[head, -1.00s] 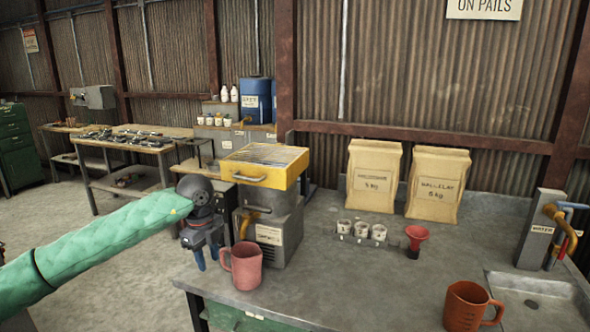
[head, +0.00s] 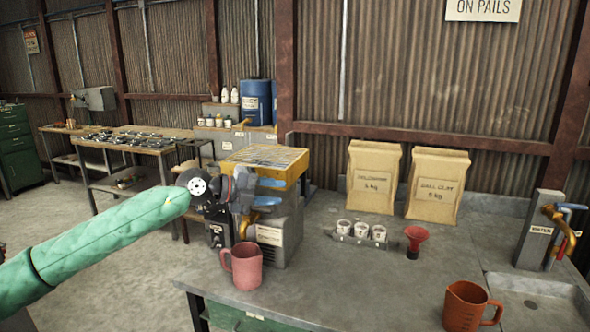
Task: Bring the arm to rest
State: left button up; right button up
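My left arm, in a green sleeve, comes in from the left in the head view. My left gripper (head: 268,192) points to the right, with its two blue fingertips apart, one above the other. It looks open and empty. It is in front of the grey machine (head: 283,239) with the yellow top frame (head: 262,158) and hides part of its front. I cannot tell whether the fingers touch the machine. My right gripper is not in view.
A pink mug (head: 246,266) stands below the gripper near the table's left edge. An orange-brown jug (head: 465,306) is at front right. A cup rack (head: 361,240), red funnel (head: 414,240), two paper bags (head: 373,180) and a tap (head: 560,222) stand farther back. The table's front middle is clear.

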pick_arm(q)
jog(key=a+r+n+t+y, duration=0.1)
jog(key=a+r+n+t, duration=0.2)
jog(key=r+n+t, duration=0.5)
jog(key=a+r+n+t, duration=0.3)
jog(key=r+t, duration=0.6)
jog(key=r, duration=0.5)
jog(key=a+f+n+g+y, duration=0.35)
jog(key=f+n+y, duration=0.45)
jog(key=f, duration=0.5)
jog(key=a+f+n+g+y, duration=0.35)
jog(key=f+n+y, duration=0.4)
jog(key=f, duration=0.55)
jog(key=s+f+g+h, duration=0.1)
jog(key=s+f+g, duration=0.4)
jog(key=f, duration=0.9)
jog(key=s+d+f+n+g+h, duration=0.1)
jog(key=s+f+n+g, duration=0.1)
jog(key=s+f, duration=1)
jog(key=s+f+n+g+h, duration=0.1)
jog(key=s+f+n+g, duration=0.15)
jog(key=s+f, duration=0.9)
jog(key=s+d+f+g, duration=0.2)
jog(key=s+f+g, duration=0.2)
jog(key=s+f, duration=1.2)
jog(key=s, duration=0.5)
jog(key=shift+f+g+h, duration=0.35)
jog(key=shift+f, duration=0.05)
